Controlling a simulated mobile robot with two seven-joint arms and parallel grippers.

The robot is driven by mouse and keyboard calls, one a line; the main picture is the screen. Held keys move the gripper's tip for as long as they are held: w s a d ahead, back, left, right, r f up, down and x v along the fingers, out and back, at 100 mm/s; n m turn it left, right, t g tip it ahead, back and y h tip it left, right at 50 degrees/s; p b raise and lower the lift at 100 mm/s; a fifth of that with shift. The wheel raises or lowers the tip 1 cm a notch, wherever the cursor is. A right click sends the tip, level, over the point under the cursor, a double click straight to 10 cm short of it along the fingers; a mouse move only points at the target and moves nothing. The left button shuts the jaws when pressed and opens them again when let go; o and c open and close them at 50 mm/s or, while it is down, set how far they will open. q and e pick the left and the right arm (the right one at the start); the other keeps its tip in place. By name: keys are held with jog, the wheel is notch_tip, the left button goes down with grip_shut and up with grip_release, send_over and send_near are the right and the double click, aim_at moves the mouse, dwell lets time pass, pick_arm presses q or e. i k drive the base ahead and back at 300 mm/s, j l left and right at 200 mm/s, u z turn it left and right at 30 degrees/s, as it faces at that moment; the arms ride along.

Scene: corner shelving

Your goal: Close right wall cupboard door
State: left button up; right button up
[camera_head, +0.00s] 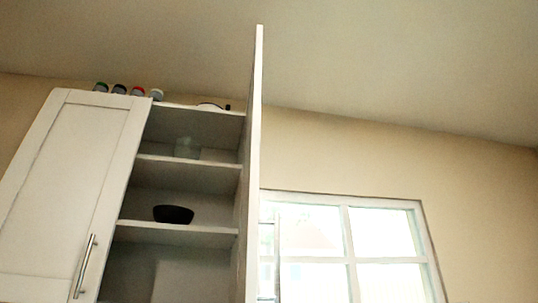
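The right wall cupboard door (254,170) stands wide open. I see it nearly edge-on as a tall white panel, pointing out towards me on the right side of the cupboard. A metal handle (277,262) shows faintly on its right side, against the window. The open cupboard (183,230) has white shelves; a dark bowl (173,214) sits on a middle shelf and a clear glass item (187,148) on the shelf above. Neither of my grippers is in view.
The left cupboard door (72,190) is closed, with a vertical metal handle (85,266). Several small jars (119,89) and a pan-like item (210,106) stand on top of the cupboard. A bright window (350,245) is to the right. The space right of the open door looks clear.

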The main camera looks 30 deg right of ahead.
aim_at(247, 280)
jog(key=k+l, duration=0.1)
jog(key=l, duration=0.25)
jog(key=k+l, duration=0.1)
jog(key=l, duration=0.25)
jog(key=k+l, duration=0.15)
jog(key=l, duration=0.15)
jog(key=k+l, duration=0.1)
jog(key=l, duration=0.25)
